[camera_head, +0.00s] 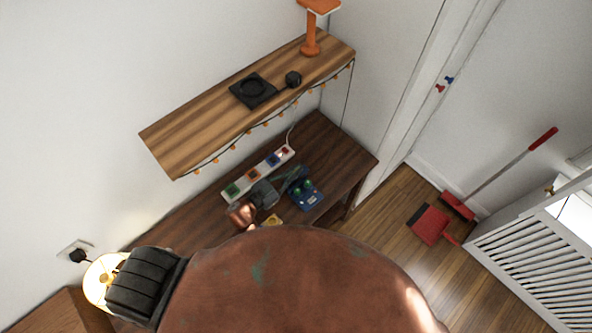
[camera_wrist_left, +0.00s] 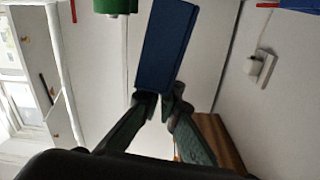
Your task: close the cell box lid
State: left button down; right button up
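The cell box (camera_head: 308,201) is small and blue, with round green cells in it, and sits on the dark wooden table in the head view. My left gripper (camera_head: 297,174) reaches over its back left side. In the left wrist view a flat blue panel (camera_wrist_left: 166,45), probably the raised lid, stands just past the fingertips of my left gripper (camera_wrist_left: 160,97). The fingertips are close together at its lower edge. I cannot tell if they touch or pinch it. A green cell (camera_wrist_left: 115,5) shows at the top left. My right gripper is not in view.
A power strip (camera_head: 232,188) with coloured plugs lies behind the box. A yellow item (camera_head: 272,220) lies in front. A wooden shelf (camera_head: 215,112) with string lights hangs above. A lit lamp (camera_head: 98,280) is at lower left. My arm covers the foreground.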

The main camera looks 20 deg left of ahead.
pick_arm(q)
jog(key=shift+r, duration=0.1)
jog(key=c, duration=2.2)
grip_release()
jog(key=shift+o, duration=0.2)
jog(key=v, duration=1.2)
